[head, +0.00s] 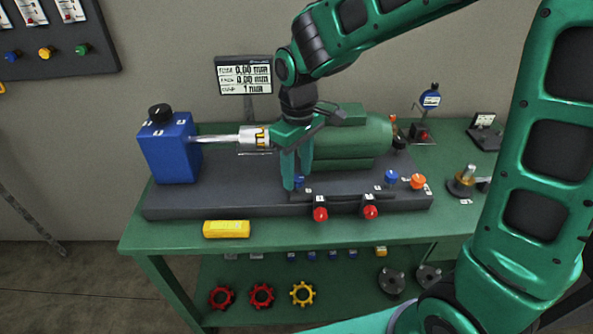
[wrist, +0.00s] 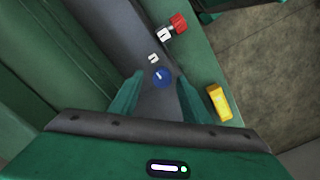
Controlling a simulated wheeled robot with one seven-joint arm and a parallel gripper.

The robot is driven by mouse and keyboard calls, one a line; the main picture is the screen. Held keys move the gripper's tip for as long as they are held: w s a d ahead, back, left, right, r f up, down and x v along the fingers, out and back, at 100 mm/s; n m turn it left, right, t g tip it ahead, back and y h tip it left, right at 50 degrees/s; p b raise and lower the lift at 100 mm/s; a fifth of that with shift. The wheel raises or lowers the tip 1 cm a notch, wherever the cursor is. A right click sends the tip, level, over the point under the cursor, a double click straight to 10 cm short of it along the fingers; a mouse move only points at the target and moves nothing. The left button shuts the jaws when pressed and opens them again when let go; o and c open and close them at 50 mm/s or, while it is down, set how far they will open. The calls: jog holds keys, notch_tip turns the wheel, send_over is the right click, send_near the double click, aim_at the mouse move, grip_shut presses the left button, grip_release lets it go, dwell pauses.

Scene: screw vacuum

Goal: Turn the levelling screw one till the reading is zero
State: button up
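A blue screw head (head: 299,182) with a pale mark sits on the dark base plate, partly hidden by my gripper (head: 297,179). In the wrist view the blue screw (wrist: 162,77) lies between the tips of my gripper (wrist: 160,88), which is open with a gap on both sides. Its white label (wrist: 153,58) is too small to read for certain. I cannot tell whether the fingertips are level with the screw head. The display (head: 245,76) behind the machine seems to show 0.00 mm on its upper two lines and 1 mm on the lowest.
A second blue screw (head: 391,177) and an orange knob (head: 418,181) sit farther right. Two red knobs (head: 320,214) (head: 370,212) stick out at the front edge. A green motor (head: 352,140) stands close behind my gripper. A yellow block (head: 226,229) lies at the table front.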

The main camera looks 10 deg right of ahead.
aim_at(298, 176)
notch_tip(298, 176, up, 11)
jog(key=shift+f, duration=0.15)
dwell(0.5)
jog(key=s+d+f+m, duration=0.1)
jog(key=s+d+m, duration=0.35)
jog(key=d, duration=0.55)
jog(key=s+d+f+m, duration=0.1)
jog(key=s+d+m, duration=0.3)
jog(key=d, duration=0.6)
jog(key=s+d+f+m, duration=0.2)
jog(key=s+d, duration=0.2)
jog(key=s, duration=0.3)
jog(key=s+d+f+m, duration=0.2)
jog(key=s+d+m, duration=0.1)
jog(key=s, duration=0.4)
jog(key=shift+s+d+f, duration=0.15)
jog(key=shift+s+d, duration=0.15)
jog(key=shift+d, duration=0.15)
jog(key=shift+m, duration=0.25)
